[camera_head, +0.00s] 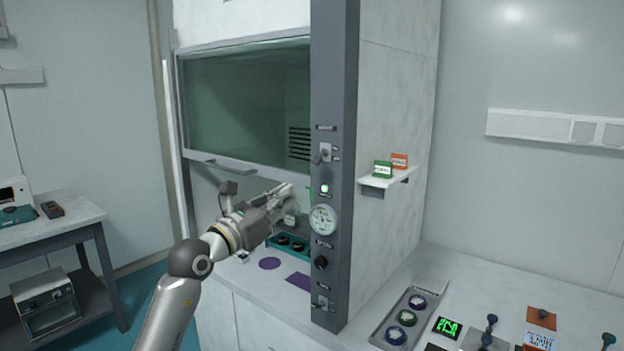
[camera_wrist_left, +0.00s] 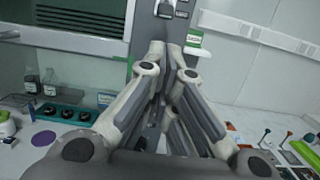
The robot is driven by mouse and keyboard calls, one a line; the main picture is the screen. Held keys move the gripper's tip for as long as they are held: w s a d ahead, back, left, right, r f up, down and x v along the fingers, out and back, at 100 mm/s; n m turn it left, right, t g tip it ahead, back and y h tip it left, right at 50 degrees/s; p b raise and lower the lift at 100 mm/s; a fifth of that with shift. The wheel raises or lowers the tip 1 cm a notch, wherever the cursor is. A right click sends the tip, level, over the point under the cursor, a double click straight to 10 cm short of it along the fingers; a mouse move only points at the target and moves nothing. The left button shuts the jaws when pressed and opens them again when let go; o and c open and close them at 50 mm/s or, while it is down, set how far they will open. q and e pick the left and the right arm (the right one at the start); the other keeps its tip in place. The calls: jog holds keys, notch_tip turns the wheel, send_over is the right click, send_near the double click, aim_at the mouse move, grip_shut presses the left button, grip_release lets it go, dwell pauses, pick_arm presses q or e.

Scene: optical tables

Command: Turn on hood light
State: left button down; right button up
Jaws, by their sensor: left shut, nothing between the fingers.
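The fume hood's grey control post (camera_head: 335,75) carries a toggle switch (camera_head: 324,153) near the top, a lit green indicator (camera_head: 324,189), a round gauge (camera_head: 323,219), a black knob (camera_head: 321,262) and a lower toggle switch (camera_head: 322,303). The labels are too small to read, so I cannot tell which control is the light. My left gripper (camera_head: 290,188) is shut and empty, its tips just left of the post at about indicator height. In the left wrist view its fingertips (camera_wrist_left: 164,47) overlap the post, below a switch (camera_wrist_left: 165,9). My right gripper is not in view.
The hood's glass sash (camera_head: 240,105) is partly raised, with a teal tray (camera_head: 290,246) of black-topped items inside. A small shelf (camera_head: 388,180) with green and orange boxes juts out right of the post. A bench with coloured items stands at lower right.

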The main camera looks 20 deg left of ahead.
aim_at(317, 161)
pick_arm(q)
jog(key=shift+p+x, duration=1.7)
jog(key=shift+x, duration=3.35)
jog(key=shift+a+f, duration=0.1)
